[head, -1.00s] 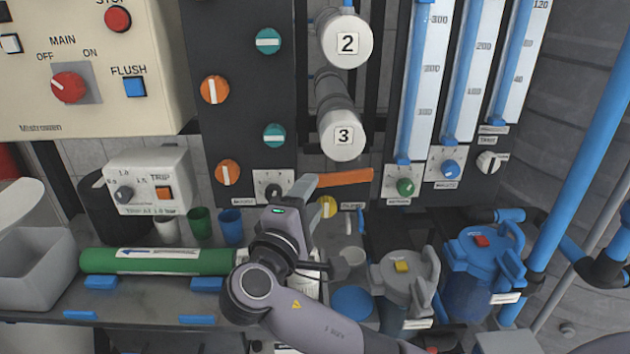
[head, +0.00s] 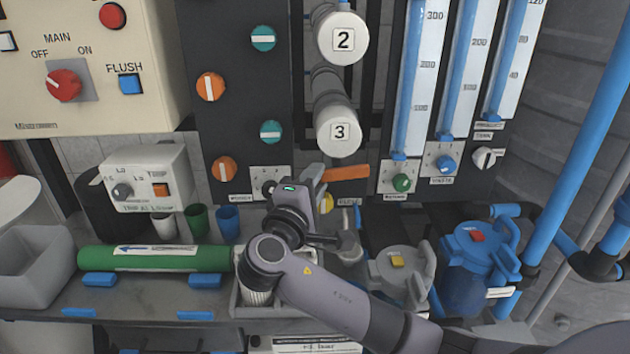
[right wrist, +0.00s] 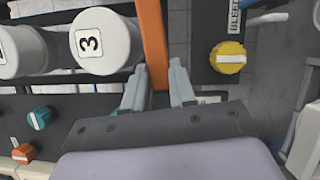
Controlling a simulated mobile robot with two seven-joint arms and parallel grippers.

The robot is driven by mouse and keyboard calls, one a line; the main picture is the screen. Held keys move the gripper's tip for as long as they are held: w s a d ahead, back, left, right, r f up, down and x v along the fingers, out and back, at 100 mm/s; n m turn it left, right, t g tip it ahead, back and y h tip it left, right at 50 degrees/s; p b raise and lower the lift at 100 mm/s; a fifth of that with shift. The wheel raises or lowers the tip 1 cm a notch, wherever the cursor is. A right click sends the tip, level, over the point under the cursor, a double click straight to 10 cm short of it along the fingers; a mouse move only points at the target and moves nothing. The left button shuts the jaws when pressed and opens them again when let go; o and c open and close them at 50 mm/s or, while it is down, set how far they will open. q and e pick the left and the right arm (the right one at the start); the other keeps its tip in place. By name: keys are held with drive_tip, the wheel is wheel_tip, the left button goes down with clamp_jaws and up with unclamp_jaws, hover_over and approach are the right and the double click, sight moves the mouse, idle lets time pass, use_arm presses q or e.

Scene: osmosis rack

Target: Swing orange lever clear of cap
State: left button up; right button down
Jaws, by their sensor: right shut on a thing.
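The orange lever (head: 347,173) is a flat bar just below the white end cap marked 3 (head: 338,132). In the right wrist view the lever (right wrist: 153,40) runs down from the top edge into my right gripper (right wrist: 158,92), beside cap 3 (right wrist: 105,42) and on its right. My right gripper (head: 315,180) is shut on the lever near its left end in the head view. The fingers hide the held end. My left gripper is not in view.
A yellow knob (right wrist: 228,57) is close to the right fingers. An orange knob (head: 222,168) and a black knob are left of the gripper.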

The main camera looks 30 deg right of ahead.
drive_tip(key=shift+r, duration=0.1)
drive_tip(key=m, duration=0.1)
drive_tip(key=r+m+y+p, duration=0.1)
drive_tip(key=m, duration=0.1)
drive_tip(key=shift+d+r+g, duration=0.1)
drive_tip(key=shift+r+g, duration=0.2)
drive_tip(key=shift+g, duration=0.1)
drive_tip(key=c, duration=0.9)
unclamp_jaws()
drive_tip(key=shift+w, duration=0.1)
